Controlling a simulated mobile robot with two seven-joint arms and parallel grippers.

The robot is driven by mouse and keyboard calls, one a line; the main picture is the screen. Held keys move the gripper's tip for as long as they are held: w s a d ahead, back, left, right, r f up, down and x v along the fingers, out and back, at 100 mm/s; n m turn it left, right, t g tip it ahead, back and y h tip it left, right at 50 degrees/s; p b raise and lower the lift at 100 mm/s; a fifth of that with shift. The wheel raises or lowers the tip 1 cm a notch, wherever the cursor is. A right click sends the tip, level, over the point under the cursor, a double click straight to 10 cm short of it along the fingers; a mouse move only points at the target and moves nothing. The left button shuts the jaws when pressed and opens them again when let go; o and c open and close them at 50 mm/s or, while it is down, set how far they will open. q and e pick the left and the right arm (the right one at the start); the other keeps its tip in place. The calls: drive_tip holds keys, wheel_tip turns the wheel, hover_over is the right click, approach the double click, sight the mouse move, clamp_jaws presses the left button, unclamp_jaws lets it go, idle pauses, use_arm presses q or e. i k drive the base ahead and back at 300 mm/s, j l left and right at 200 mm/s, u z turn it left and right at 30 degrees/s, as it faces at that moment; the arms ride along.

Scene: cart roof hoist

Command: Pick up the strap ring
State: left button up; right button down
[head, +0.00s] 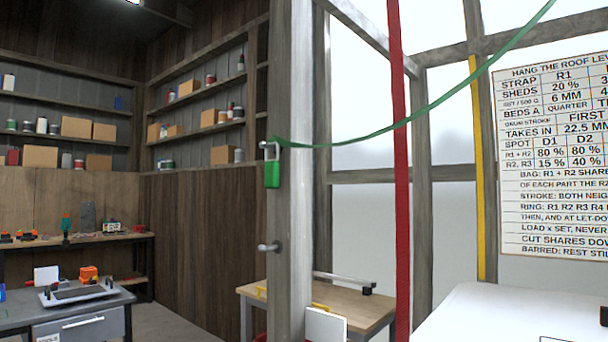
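No separate strap ring can be made out for certain. A green strap (420,112) sags from the upper right to a grey metal fitting (269,150) on the wooden post (292,220). A green block (272,174) hangs just below that fitting. Whether the fitting is a ring is too small to tell. A red strap (402,180) runs straight down in front of the window. A yellow strap (478,170) hangs farther right. Neither of my grippers is in view.
A printed notice board (550,165) is at the right, above a white surface (490,315). A wooden table (355,300) stands behind the post, which has a peg (269,247). A grey workbench (70,315) is at lower left. Shelves (70,135) line the back.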

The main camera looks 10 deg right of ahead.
sight(271, 166)
drive_tip(key=i+j+z, duration=0.2)
drive_tip(key=z, duration=0.15)
drive_tip(key=i+j+z, duration=0.2)
drive_tip(key=j+z, duration=0.15)
